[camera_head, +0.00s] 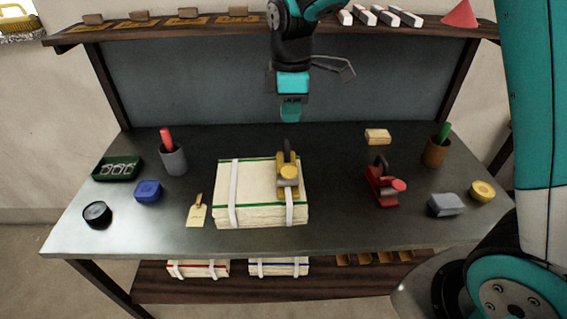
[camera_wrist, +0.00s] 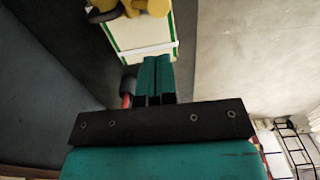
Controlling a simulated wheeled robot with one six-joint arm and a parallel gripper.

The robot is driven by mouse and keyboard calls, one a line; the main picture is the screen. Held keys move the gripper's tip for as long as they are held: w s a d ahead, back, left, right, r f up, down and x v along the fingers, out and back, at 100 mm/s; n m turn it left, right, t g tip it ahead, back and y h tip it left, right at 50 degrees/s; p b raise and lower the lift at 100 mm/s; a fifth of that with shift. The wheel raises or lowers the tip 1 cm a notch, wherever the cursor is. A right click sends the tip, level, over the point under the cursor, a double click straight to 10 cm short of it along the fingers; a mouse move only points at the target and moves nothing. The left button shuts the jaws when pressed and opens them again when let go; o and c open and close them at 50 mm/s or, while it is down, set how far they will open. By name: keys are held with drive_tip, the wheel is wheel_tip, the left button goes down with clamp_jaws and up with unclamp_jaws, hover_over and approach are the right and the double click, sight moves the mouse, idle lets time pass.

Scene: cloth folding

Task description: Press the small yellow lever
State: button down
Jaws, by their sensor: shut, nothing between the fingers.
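A small yellow lever device (camera_head: 288,174) sits on the right part of a stack of folded cream cloth (camera_head: 247,190) with white straps. Its dark handle stands up at the back. My gripper (camera_head: 291,113) is above and behind it, apart from it, pointing down with its fingers closed and empty. In the wrist view, the closed teal fingers (camera_wrist: 156,75) lie below the cloth stack (camera_wrist: 135,28) in the picture. The yellow device (camera_wrist: 150,6) is cut off by the top edge there. A similar red lever device (camera_head: 384,184) stands on the table to the right.
The metal table (camera_head: 335,225) also holds a grey cup (camera_head: 173,160), a brown cup (camera_head: 436,152), a blue block (camera_head: 148,191), a grey block (camera_head: 445,205) and a wooden block (camera_head: 377,137). A shelf (camera_head: 200,27) with small items runs behind, near my arm.

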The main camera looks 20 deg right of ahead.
sight(289, 170)
drive_tip(key=shift+f, duration=0.1)
wheel_tip(289, 170, down, 14)
drive_tip(key=p, duration=0.3)
drive_tip(key=shift+p, duration=0.4)
